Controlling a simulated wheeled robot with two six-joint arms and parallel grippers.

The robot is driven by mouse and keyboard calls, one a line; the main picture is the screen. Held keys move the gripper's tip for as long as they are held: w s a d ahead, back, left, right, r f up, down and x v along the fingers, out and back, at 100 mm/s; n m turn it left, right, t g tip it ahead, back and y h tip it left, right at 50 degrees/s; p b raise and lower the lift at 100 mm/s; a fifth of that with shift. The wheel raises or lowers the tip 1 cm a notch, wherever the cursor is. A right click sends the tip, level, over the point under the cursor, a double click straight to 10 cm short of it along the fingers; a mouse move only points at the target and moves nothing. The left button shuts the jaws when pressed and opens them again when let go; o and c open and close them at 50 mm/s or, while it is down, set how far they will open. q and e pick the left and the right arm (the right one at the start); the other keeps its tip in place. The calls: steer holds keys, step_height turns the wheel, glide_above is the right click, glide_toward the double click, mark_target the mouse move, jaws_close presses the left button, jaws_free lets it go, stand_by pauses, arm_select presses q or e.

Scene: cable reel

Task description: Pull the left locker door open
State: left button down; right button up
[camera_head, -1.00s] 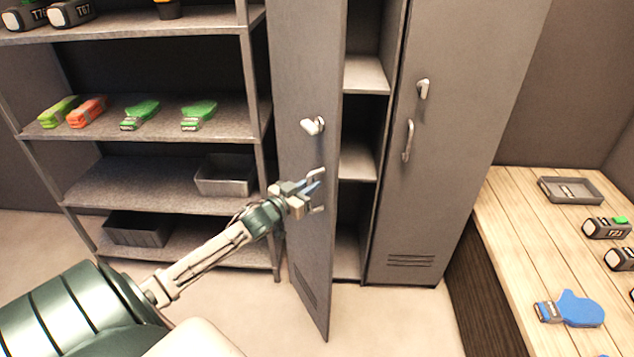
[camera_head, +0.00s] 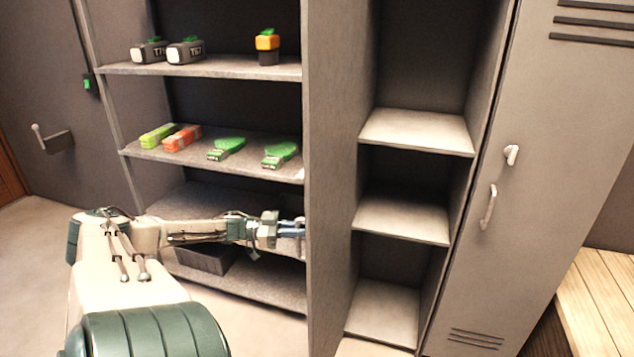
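The left locker door (camera_head: 331,190) stands wide open, seen nearly edge-on, with its outer face turned to the left. Its handle is hidden from view. The left locker's inside shows bare shelves (camera_head: 415,131). My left gripper (camera_head: 300,232) is at the door's outer side, its fingertips partly hidden by the door edge. I cannot tell whether it is shut or touching the handle. My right gripper is not in view.
The right locker door (camera_head: 550,150) is closed. A shelf rack (camera_head: 215,68) with several items stands left, close behind my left arm. Some floor (camera_head: 40,240) is clear at the far left.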

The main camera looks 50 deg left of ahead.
arm_select(q)
steer(key=shift+s+a, duration=0.25)
steer(key=shift+a, duration=0.4)
steer(key=shift+s+a, duration=0.2)
steer(key=shift+a, duration=0.4)
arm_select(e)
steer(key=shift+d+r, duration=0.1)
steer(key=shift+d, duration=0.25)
arm_select(q)
steer(key=c, duration=1.5)
jaws_free()
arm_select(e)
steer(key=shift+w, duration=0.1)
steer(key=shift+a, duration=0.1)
arm_select(q)
steer(key=v, duration=1)
steer(key=shift+s+a+p, duration=0.2)
steer(key=shift+s+p, duration=0.1)
steer(key=shift+p, duration=0.15)
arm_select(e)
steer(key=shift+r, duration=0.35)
